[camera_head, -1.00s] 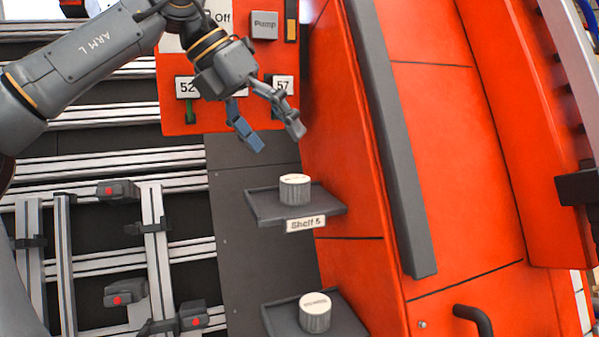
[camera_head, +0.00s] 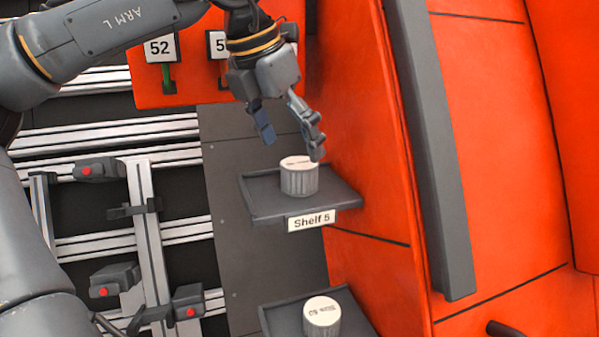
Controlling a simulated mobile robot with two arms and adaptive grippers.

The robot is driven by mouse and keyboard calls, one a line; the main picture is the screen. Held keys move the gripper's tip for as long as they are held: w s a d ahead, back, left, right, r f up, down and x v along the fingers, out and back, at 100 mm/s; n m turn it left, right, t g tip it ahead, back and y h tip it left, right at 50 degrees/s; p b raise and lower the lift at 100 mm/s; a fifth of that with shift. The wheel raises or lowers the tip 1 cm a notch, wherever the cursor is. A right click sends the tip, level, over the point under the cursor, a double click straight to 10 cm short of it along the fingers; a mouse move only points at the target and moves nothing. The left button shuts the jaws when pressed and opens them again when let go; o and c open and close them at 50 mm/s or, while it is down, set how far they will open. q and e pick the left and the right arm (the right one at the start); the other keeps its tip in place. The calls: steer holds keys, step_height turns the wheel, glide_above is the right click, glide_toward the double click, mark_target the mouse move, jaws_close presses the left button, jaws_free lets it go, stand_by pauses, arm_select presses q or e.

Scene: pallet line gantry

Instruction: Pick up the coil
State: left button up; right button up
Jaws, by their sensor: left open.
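A pale grey ribbed cylinder with a whitish top, which looks like the coil (camera_head: 298,180), stands upright on the small dark shelf labelled Shelf 5 (camera_head: 262,207). A similar cylinder (camera_head: 321,319) stands on a lower dark shelf (camera_head: 279,321) at the bottom edge; I cannot tell from its small top lettering which one is the coil. My left gripper (camera_head: 292,149) is open and empty, pointing down just above the upper cylinder. Its right fingertip overlaps the cylinder's top edge in the picture; contact cannot be told. My right gripper is out of view.
A tall orange panel (camera_head: 505,150) with a dark grey upright bar (camera_head: 432,170) stands right of the shelves. A dark handle (camera_head: 508,330) shows at the bottom right. Aluminium rails (camera_head: 110,140) with dark clamps fill the left. An orange board (camera_head: 190,88) with number tags hangs behind my left arm.

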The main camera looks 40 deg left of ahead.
mark_target(298, 163)
arm_select(q)
steer(key=shift+w+d+f+p, duration=0.15)
steer(key=shift+d+f+p, duration=0.1)
steer(key=shift+f+p, duration=0.4)
steer(key=p+x, duration=0.1)
steer(key=x, duration=0.2)
steer(key=shift+w+f, duration=0.1)
steer(key=shift+f, duration=0.05)
steer(key=shift+w+a+f, duration=0.1)
steer(key=shift+w+f, duration=0.05)
steer(key=shift+f, duration=0.05)
steer(key=shift+r, duration=0.1)
steer(key=c, duration=1.5)
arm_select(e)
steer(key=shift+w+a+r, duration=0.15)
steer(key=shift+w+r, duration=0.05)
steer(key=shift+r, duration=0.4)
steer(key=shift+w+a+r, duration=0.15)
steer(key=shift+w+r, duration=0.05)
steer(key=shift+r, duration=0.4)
